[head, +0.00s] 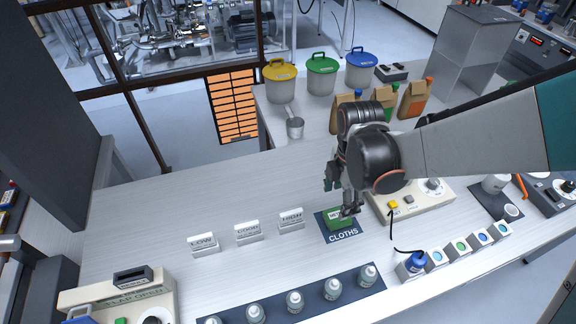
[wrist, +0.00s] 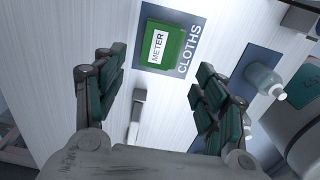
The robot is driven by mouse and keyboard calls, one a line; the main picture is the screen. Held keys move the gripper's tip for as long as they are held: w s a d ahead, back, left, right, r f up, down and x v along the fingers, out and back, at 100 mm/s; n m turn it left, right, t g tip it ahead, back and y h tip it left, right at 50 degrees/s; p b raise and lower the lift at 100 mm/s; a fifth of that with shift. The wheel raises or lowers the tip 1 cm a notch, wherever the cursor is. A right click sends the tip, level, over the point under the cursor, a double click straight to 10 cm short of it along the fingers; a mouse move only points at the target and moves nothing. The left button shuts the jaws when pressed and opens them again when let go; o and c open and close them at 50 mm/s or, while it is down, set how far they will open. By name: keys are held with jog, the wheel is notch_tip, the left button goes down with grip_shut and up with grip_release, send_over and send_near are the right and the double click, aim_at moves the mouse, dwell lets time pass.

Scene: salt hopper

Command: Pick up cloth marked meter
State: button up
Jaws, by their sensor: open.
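The green cloth (head: 338,219) lies on a dark blue mat lettered CLOTHS (head: 343,238), on the white bench. In the wrist view the cloth (wrist: 167,62) is a green block with a white METER label, lying on the mat (wrist: 180,15). My gripper (head: 340,197) is above the cloth in the head view and partly covers it. In the wrist view its two green-padded fingers (wrist: 158,90) are spread wide with nothing between them, and the cloth shows beyond the fingertips, apart from them.
White label blocks LOW (head: 203,245), DOOR (head: 247,232) and HIGH (head: 291,220) stand left of the mat. Several small bottles (head: 294,301) stand on a dark strip in front. A cream control box (head: 411,199) is close on the right. The bench's left middle is clear.

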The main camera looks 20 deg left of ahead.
aim_at(337, 215)
jog(key=f+b, duration=0.2)
jog(key=f, duration=0.2)
jog(key=f+b, duration=0.2)
jog(key=f, duration=0.2)
jog(key=shift+w+d, duration=0.15)
jog(key=shift+w, duration=0.05)
jog(key=c, duration=0.8)
